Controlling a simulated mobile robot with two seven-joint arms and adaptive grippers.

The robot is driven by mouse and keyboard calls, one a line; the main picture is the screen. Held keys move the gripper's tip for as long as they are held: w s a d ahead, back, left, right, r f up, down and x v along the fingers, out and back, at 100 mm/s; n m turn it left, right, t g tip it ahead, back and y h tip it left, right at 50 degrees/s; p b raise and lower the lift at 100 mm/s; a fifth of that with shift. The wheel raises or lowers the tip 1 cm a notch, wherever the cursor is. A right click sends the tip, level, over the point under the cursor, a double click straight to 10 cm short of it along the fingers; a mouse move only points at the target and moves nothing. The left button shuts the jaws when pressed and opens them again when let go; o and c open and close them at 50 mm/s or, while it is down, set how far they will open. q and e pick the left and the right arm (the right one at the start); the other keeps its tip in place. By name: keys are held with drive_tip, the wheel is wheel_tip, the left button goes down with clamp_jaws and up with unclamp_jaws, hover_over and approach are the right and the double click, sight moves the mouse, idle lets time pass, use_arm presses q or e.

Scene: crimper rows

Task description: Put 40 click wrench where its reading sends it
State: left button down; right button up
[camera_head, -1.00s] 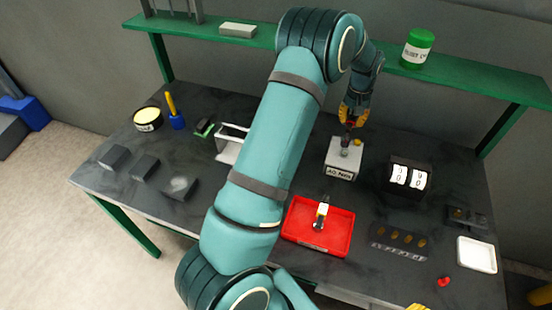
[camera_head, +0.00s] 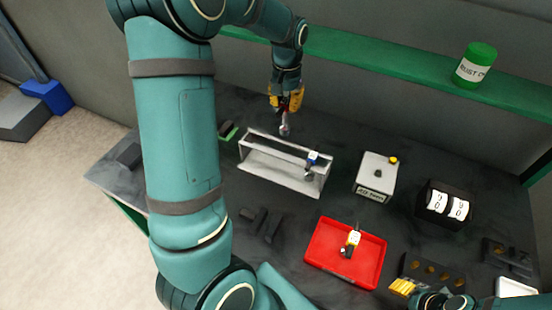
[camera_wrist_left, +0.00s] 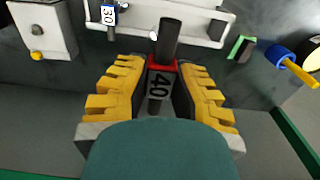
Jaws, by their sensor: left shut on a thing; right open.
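My left gripper (camera_head: 286,101) is shut on the 40 click wrench (camera_head: 285,128), which hangs head down behind the pale rack (camera_head: 262,163). In the left wrist view the 40 click wrench (camera_wrist_left: 161,66) has a red collar and a "40" label between the yellow fingers. A blue-marked wrench (camera_head: 312,158) stands at the rack's right end; the left wrist view shows its "30" label (camera_wrist_left: 108,15). The white test box (camera_head: 376,172) has a yellow knob. A black two-drum display (camera_head: 446,205) shows white drums with hard-to-read digits. My right gripper (camera_head: 403,287) is open at lower right.
A red tray (camera_head: 318,250) holds a wrench with a pale and yellow head (camera_head: 351,243). A dark block with brass pieces (camera_head: 432,270) and a white dish (camera_head: 515,288) lie at right. The green shelf (camera_head: 400,62) with a green-lidded jar (camera_head: 476,66) runs behind the bench.

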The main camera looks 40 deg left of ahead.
sight(285, 130)
use_arm(q)
wheel_tip(285, 130, down, 17)
drive_tip(key=shift+f, duration=0.15)
idle(0.4)
drive_tip(key=shift+f+b, duration=0.1)
drive_tip(key=shift+b, duration=0.25)
drive_tip(key=c, duration=1.2)
unclamp_jaws()
drive_tip(key=shift+f, duration=0.1)
drive_tip(key=shift+c, duration=0.2)
drive_tip(key=shift+o, duration=1.4)
wheel_tip(285, 130, up, 12)
drive_tip(key=shift+r, duration=0.25)
